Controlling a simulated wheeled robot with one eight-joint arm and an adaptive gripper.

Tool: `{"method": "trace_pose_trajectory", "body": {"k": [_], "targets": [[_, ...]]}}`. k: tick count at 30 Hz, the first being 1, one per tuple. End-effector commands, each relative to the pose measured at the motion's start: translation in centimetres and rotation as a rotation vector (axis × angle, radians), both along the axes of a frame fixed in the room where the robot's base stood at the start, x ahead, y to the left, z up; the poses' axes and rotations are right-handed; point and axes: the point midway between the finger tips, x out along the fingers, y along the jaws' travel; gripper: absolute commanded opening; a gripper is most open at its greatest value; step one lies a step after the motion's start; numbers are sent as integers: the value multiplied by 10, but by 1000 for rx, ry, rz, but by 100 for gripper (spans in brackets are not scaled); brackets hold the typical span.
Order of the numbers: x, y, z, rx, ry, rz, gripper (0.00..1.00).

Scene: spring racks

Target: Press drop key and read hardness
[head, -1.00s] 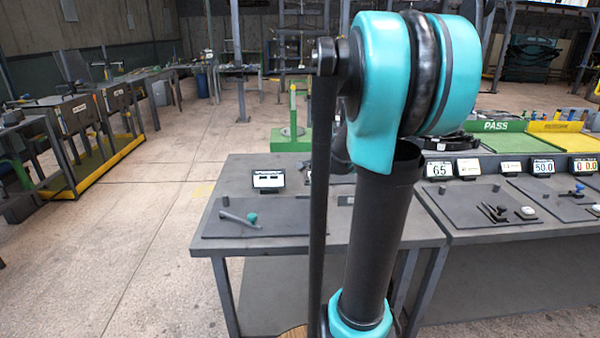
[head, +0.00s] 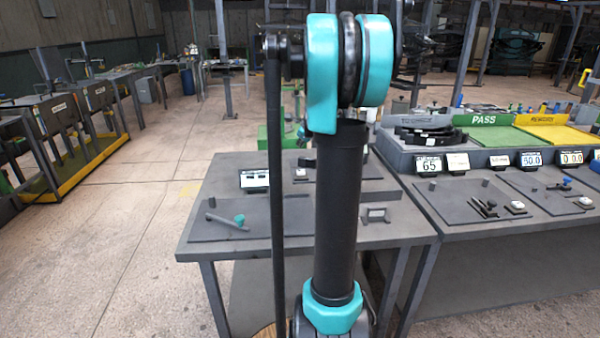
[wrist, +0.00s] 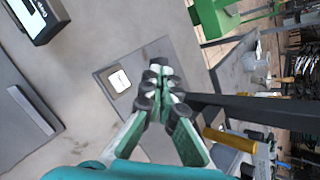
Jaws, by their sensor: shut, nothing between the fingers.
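My gripper (wrist: 160,75) is shut and empty in the wrist view, its fingertips close together over a dark plate (wrist: 138,65). A small pale square button-like piece (wrist: 120,82) sits on that plate, just left of the fingertips and apart from them in the picture. I cannot tell for sure whether it is the drop key. A small black-framed display (wrist: 38,18) is at the top left of the wrist view. In the head view a white-faced display (head: 254,179) stands on the middle bench; its text is too small to read. My arm hides the gripper in the head view.
The middle bench (head: 215,180) holds a dark mat (head: 205,230) with a teal-knobbed rod (head: 239,219), and a small grey block (head: 376,215). On the right bench stand a "65" display (head: 429,165), other displays, and green PASS (head: 490,138) and yellow (head: 562,133) trays. Open floor lies left.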

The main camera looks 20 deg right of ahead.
Motion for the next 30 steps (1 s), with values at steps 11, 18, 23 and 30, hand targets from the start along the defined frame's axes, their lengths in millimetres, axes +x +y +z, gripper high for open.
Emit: {"method": "trace_pose_trajectory", "body": {"k": [11,18,23,30], "targets": [[0,0,-37,-1,0,1,0],[0,0,-67,-1,0,1,0],[0,0,-80,-1,0,1,0],[0,0,-87,-1,0,1,0]]}}
